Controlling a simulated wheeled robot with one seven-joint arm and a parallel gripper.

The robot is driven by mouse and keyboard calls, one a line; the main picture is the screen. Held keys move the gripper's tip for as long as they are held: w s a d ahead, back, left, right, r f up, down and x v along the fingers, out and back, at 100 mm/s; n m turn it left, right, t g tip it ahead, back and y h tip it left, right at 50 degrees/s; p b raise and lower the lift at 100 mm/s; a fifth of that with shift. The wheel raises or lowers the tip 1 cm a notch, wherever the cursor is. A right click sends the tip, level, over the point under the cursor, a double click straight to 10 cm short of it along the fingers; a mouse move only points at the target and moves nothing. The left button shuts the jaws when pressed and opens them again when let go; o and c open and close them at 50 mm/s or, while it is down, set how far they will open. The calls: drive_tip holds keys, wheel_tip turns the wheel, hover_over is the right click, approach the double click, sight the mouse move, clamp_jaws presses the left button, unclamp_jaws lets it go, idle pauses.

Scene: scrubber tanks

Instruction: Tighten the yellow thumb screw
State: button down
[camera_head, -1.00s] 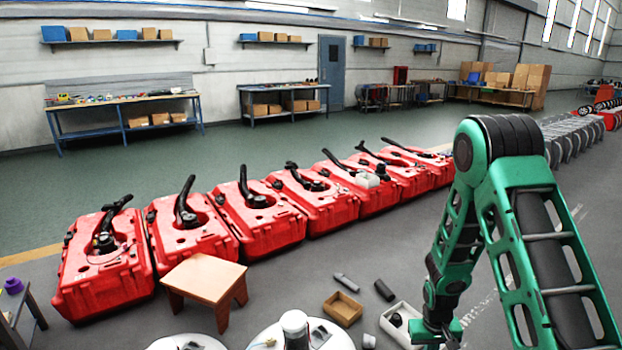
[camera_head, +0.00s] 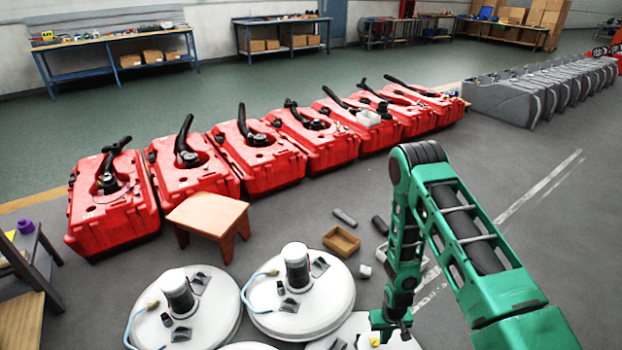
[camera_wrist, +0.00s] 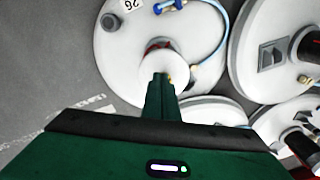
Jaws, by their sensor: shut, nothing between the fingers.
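A small yellow spot (camera_head: 375,341) shows on a white round tank lid (camera_head: 347,331) at the bottom of the head view; it may be the thumb screw, but it is too small to be sure. My gripper (camera_head: 404,333) is low above that lid, to the right of the yellow spot. In the wrist view my gripper (camera_wrist: 160,80) is shut and empty, its green fingers over a white round cap on the lid (camera_wrist: 115,50). A sliver of yellow (camera_wrist: 169,78) shows beside the fingertips. The fingers hide part of the cap, and I cannot tell whether they touch anything.
Other white lids (camera_head: 325,300) with black-and-white cylinders and hoses stand close by on the left. An open brown box (camera_head: 341,241), a stool (camera_head: 207,212) and a row of red tanks stand beyond.

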sight(374, 345)
drive_tip(key=shift+f, duration=3)
drive_tip(key=shift+w+a, duration=0.1)
drive_tip(key=shift+w, duration=0.1)
drive_tip(key=shift+s+a, duration=0.1)
drive_tip(key=shift+a, duration=1.1)
